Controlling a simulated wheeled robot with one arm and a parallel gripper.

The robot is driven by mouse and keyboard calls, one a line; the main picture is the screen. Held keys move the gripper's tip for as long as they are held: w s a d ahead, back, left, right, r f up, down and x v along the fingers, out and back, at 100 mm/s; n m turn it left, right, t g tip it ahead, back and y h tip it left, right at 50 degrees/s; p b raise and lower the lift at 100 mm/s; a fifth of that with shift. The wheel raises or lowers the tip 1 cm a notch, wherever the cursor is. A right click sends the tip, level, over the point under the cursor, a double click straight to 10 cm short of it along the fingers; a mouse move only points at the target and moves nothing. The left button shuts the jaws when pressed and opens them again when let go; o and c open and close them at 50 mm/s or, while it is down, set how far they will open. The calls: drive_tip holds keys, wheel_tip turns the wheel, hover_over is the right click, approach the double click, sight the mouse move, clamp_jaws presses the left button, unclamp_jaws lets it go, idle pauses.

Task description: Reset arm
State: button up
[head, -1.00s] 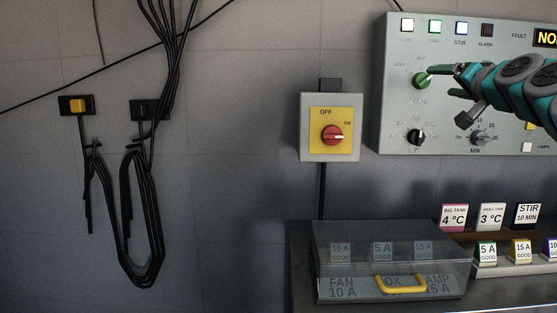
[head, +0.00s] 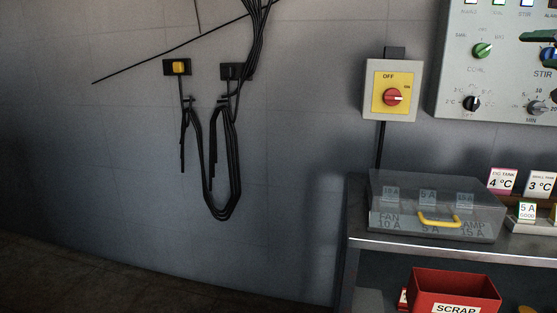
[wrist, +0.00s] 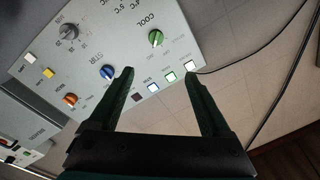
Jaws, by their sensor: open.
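My gripper (wrist: 160,74) is open in the wrist view, its two dark green fingers spread apart with nothing between them. The grey control panel (wrist: 85,45) lies beyond the fingers, with a green COOL knob (wrist: 155,38), a blue STIR knob (wrist: 107,72) and an orange knob (wrist: 70,99). The left fingertip overlaps the panel close to the blue knob in the picture; touch cannot be told. In the head view only a green finger end (head: 540,36) shows at the right edge, and the green knob (head: 482,50) stands clear of it. The rest of my arm is out of that view.
A red rotary switch (head: 393,97) is on the wall left of the panel. Below it, a clear lidded box (head: 385,205) with a yellow handle sits on a metal shelf; a red SCRAP bin (head: 455,285) is underneath. Black cables (head: 225,165) hang at left. The floor at left is clear.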

drive_tip(key=w+a+f+n+g+y, duration=0.1)
drive_tip(key=a+f+n+g+y, duration=0.1)
drive_tip(key=a+f, duration=0.55)
drive_tip(key=w+a+f+n+g+y, duration=0.15)
drive_tip(key=a+f, duration=0.25)
drive_tip(key=a, duration=0.6)
drive_tip(key=a+f+n+g+y, duration=0.3)
drive_tip(key=a+f, duration=0.2)
drive_tip(key=a, duration=0.3)
drive_tip(key=s+a+f+n+g, duration=0.15)
drive_tip(key=s+a+f, duration=0.25)
drive_tip(key=a+f, duration=0.45)
drive_tip(key=s+a+f+n+g, duration=0.1)
drive_tip(key=s+a+f+g, duration=0.2)
drive_tip(key=s+f, duration=0.45)
drive_tip(key=s+a+f+g, duration=0.2)
drive_tip(key=s+f+g, duration=0.2)
drive_tip(key=s+f, duration=0.4)
drive_tip(key=s+d+f+g+h, duration=0.1)
drive_tip(key=s+f+g, duration=0.1)
drive_tip(key=s+f, duration=0.4)
drive_tip(key=s+d+f+g+h, duration=0.1)
drive_tip(key=s+f, duration=0.5)
drive_tip(key=s, duration=0.6)
drive_tip(key=shift+s+d+f+n+g+h, duration=0.2)
drive_tip(key=shift+f+n+g+h, duration=0.15)
drive_tip(key=shift+g+h, duration=0.55)
